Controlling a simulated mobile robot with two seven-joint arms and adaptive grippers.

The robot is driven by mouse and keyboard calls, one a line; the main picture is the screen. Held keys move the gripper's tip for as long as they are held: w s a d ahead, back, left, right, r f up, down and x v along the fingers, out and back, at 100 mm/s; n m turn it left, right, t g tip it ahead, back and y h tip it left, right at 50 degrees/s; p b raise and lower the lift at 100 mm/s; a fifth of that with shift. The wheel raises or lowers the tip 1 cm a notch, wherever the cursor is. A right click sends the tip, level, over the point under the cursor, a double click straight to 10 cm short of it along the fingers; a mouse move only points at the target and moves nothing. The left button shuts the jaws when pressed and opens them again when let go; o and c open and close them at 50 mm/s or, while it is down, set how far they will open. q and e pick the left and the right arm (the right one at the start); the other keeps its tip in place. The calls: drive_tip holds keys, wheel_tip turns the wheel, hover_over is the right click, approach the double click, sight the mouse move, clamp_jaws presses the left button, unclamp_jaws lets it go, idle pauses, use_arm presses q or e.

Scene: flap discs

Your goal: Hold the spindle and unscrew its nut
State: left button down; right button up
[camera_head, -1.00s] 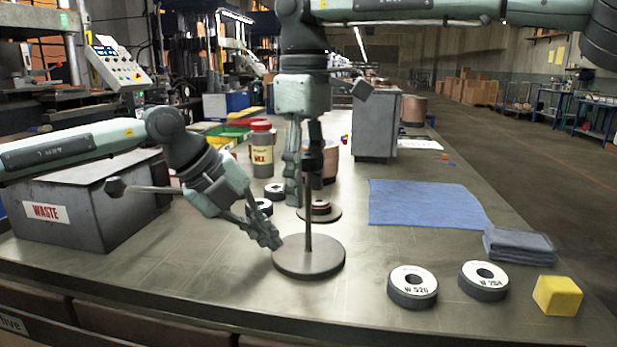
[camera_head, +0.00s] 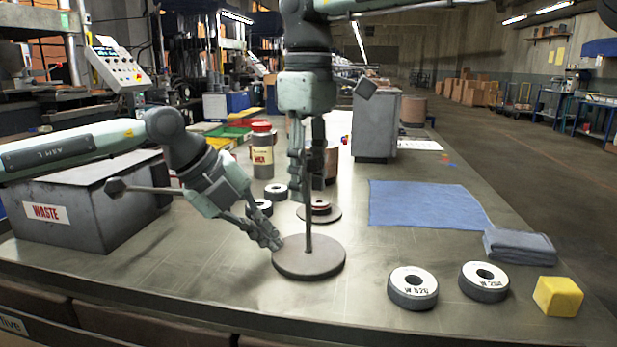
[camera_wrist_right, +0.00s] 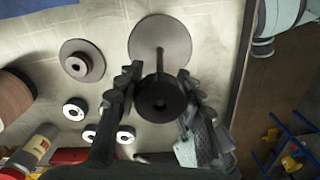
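The spindle has a round grey base (camera_head: 309,262) on the bench and a thin upright rod (camera_head: 308,217). The dark round nut (camera_wrist_right: 161,99) is high on the rod in the right wrist view. My right gripper (camera_head: 307,190) points down from above. In the wrist view, its fingers (camera_wrist_right: 160,80) lie close on both sides of the nut and look shut on it. My left gripper (camera_head: 271,243) comes in low from the left, its fingers close together at the base's left rim. It looks shut on that rim; the exact contact is hidden.
Two marked discs (camera_head: 413,289) (camera_head: 484,281) and a yellow block (camera_head: 558,296) lie front right. A blue cloth (camera_head: 424,205) and a folded cloth (camera_head: 519,246) lie behind them. A flanged piece (camera_head: 333,215) and dark rings (camera_head: 276,191) stand behind the spindle. The waste bin (camera_head: 115,215) is left.

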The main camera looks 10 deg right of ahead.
use_arm(q)
drive_tip(key=shift+f, duration=0.1)
use_arm(e)
drive_tip(key=shift+c, duration=0.6)
drive_tip(key=shift+n, duration=0.9)
drive_tip(key=n, duration=0.5)
drive_tip(key=shift+n, duration=0.4)
drive_tip(key=shift+c, duration=0.2)
drive_tip(key=n, duration=1.4)
drive_tip(key=shift+n, duration=0.3)
drive_tip(key=n, duration=0.6)
drive_tip(key=shift+n, duration=0.3)
